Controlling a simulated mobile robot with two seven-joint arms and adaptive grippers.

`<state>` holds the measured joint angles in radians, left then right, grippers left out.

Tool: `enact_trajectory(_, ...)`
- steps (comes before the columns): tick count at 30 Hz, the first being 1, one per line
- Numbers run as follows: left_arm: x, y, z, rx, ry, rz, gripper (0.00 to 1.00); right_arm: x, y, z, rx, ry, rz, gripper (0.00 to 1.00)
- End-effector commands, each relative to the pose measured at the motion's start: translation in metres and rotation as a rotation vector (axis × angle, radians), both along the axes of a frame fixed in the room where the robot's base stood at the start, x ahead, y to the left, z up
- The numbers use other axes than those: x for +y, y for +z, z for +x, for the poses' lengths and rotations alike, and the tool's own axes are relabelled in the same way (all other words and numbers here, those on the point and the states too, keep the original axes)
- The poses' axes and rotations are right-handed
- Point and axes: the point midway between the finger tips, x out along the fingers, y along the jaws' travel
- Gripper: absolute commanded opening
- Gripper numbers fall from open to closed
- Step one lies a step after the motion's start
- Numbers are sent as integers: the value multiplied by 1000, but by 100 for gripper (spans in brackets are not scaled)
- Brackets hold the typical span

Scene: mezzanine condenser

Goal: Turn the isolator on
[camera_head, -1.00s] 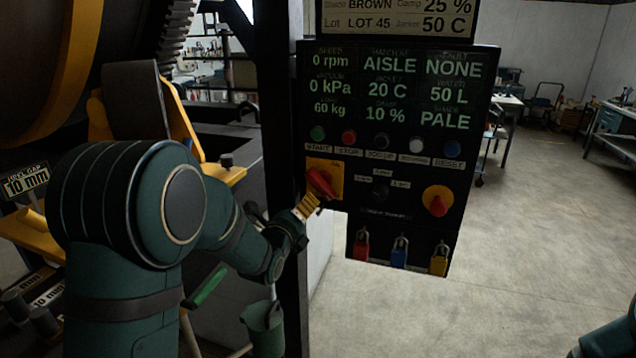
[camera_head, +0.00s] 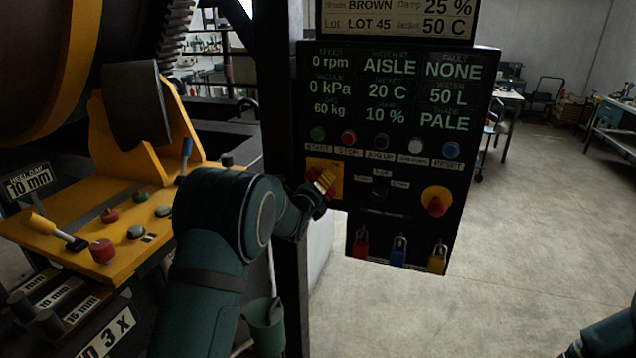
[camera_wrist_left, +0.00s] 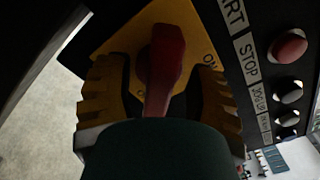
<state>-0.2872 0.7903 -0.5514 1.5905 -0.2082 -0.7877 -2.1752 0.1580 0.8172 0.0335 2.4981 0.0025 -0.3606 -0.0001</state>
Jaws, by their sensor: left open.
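The isolator is a red rotary handle (camera_wrist_left: 165,65) on a yellow plate (camera_head: 337,168), at the left of the black control panel. In the left wrist view the handle stands between the two yellow fingers of my left gripper (camera_wrist_left: 160,72), with a gap visible beside it. The fingers are open and reach over the plate (camera_wrist_left: 120,40). An ON label shows at the plate's right; another label is mostly hidden. In the head view my left gripper (camera_head: 325,181) covers most of the handle. My right gripper is out of view.
Push buttons (camera_head: 349,137) line the panel above the isolator. A red knob on a yellow disc (camera_head: 436,201) is to the right. Padlocks (camera_head: 399,252) hang below. A yellow console (camera_head: 85,220) with levers stands left of my arm. The floor at right is open.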

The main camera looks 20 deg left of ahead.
Motion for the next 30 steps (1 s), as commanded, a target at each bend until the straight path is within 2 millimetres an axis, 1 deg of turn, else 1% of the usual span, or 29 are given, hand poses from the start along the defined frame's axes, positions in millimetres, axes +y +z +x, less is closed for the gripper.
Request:
enact_trajectory(9, 0, 0, 3, 0, 0, -1, 55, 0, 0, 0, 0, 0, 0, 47)
enact_trajectory(10, 0, 0, 3, 0, 0, -1, 57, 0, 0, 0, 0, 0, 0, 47)
enact_trajectory(11, 0, 0, 3, 0, 0, -1, 47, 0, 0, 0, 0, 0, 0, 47)
enact_trajectory(12, 0, 0, 2, 0, 0, -1, 33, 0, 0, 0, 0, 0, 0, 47)
enact_trajectory(15, 0, 0, 2, 0, 0, -1, 0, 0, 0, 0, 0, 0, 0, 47)
enact_trajectory(25, 0, 0, 2, -1, 0, -4, 0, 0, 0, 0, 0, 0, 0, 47)
enact_trajectory(30, 0, -1, 3, -2, 0, -36, 0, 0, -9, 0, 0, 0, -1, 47)
